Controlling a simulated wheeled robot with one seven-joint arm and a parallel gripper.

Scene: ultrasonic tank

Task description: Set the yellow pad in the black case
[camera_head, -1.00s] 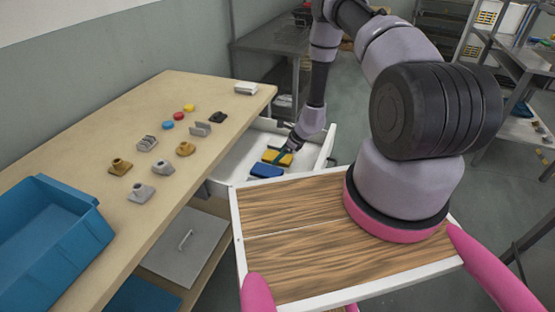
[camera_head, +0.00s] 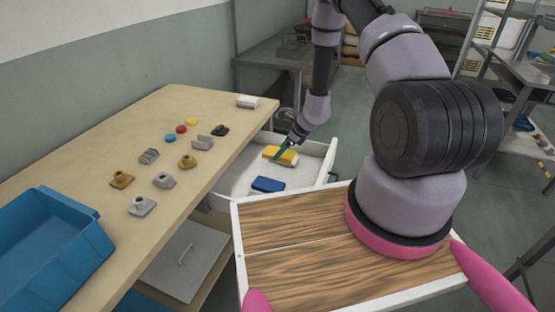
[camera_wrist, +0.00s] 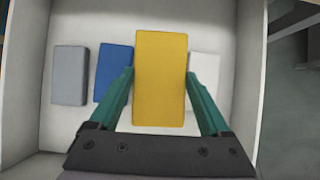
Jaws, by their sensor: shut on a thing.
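The yellow pad (camera_head: 279,154) is between the fingers of my gripper (camera_head: 284,150), over the open white drawer (camera_head: 238,182). In the wrist view, the green fingers of my gripper (camera_wrist: 160,74) are shut on the long sides of the yellow pad (camera_wrist: 160,100). The pad looks larger than its neighbours, raised above the drawer floor. A small black item (camera_head: 220,130) lies on the table; I cannot tell whether it is the black case. No other black case is clear.
In the drawer lie a blue pad (camera_wrist: 114,73), a grey pad (camera_wrist: 69,75) and a white pad (camera_wrist: 205,70). The wooden table (camera_head: 110,150) holds several small metal parts, coloured discs, a white block (camera_head: 248,101) and a blue bin (camera_head: 45,245).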

